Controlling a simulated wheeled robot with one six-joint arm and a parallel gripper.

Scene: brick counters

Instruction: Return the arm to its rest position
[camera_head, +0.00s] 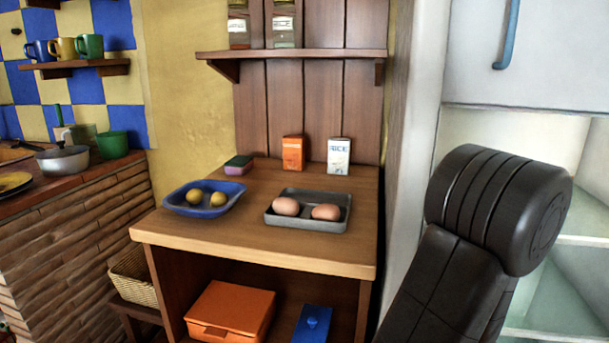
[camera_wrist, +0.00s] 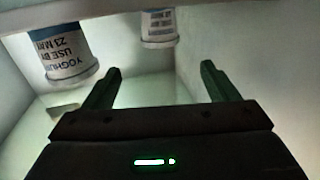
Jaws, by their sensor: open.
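My gripper (camera_wrist: 160,85) shows in the wrist view with its two dark fingers spread apart and nothing between them. It is inside a pale, white-walled space. A yoghurt tub (camera_wrist: 65,48) with printed text appears upper left of the left finger, apart from it. A second white tub (camera_wrist: 158,27) is at the top middle, beyond the fingertips. In the head view, my dark arm (camera_head: 455,250) rises at the right, in front of an open white cabinet with glass shelves (camera_head: 585,240). My gripper is out of sight in the head view.
A wooden counter (camera_head: 190,235) holds a blue dish (camera_head: 178,203) with two yellow items, a grey tray (camera_head: 305,224) with two eggs, and cartons (camera_head: 293,153). A white door with a blue handle (camera_head: 507,35) is above my arm. A brick counter (camera_head: 60,220) stands left.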

